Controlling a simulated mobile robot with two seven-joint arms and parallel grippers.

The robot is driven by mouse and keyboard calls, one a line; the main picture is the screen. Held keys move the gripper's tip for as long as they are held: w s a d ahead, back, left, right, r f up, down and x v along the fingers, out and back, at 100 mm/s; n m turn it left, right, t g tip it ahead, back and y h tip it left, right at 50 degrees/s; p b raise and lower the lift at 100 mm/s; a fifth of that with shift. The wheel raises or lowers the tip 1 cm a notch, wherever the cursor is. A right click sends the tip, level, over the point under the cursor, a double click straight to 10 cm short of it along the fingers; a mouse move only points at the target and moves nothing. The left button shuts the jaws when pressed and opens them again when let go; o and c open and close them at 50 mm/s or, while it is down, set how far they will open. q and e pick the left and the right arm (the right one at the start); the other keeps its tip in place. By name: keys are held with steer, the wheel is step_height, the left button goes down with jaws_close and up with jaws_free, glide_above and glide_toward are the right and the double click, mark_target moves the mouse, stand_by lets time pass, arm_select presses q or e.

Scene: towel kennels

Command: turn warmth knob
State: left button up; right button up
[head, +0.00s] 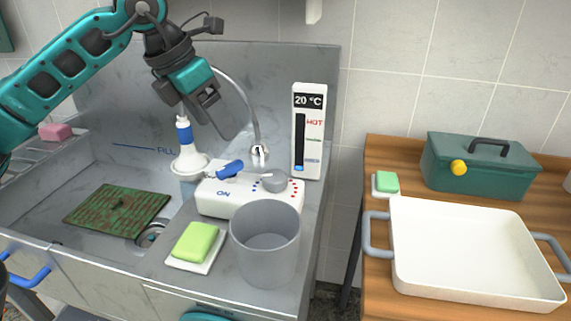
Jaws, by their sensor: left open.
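The warmth knob (274,180) is a grey round dial on top of a white control box (235,200) marked ON. Blue dots lie on its left side and red dots on its right. A blue lever (230,169) sits on the same box. Behind it, a thermometer panel (307,130) reads 20 °C, with HOT at its upper part. My left gripper (213,112) is open and empty, above and to the left of the knob, apart from it. My right gripper is not in view.
A white and blue funnel-like nozzle (187,150) and a curved spout (259,153) stand near the box. A grey bucket (265,245) and green soap (195,241) are in front. A white tray (465,251) and green toolbox (480,165) occupy the right table.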

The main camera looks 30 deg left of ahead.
mark_target(273, 175)
arm_select(q)
steer(key=w+d+m+b, duration=0.2)
steer(key=d+b, duration=0.1)
steer(key=d, duration=0.2)
steer(key=shift+g, duration=0.3)
steer(key=x, duration=0.3)
steer(key=b+x, duration=0.1)
steer(key=x, duration=0.7)
steer(key=shift+d+f, duration=0.2)
steer(key=shift+d, duration=0.25)
steer(key=shift+x, duration=0.75)
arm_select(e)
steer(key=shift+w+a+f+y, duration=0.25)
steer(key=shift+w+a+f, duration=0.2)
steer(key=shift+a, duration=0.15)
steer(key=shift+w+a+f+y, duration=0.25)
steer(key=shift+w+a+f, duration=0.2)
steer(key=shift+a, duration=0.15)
arm_select(q)
steer(key=c, duration=1)
steer(key=shift+h, duration=0.3)
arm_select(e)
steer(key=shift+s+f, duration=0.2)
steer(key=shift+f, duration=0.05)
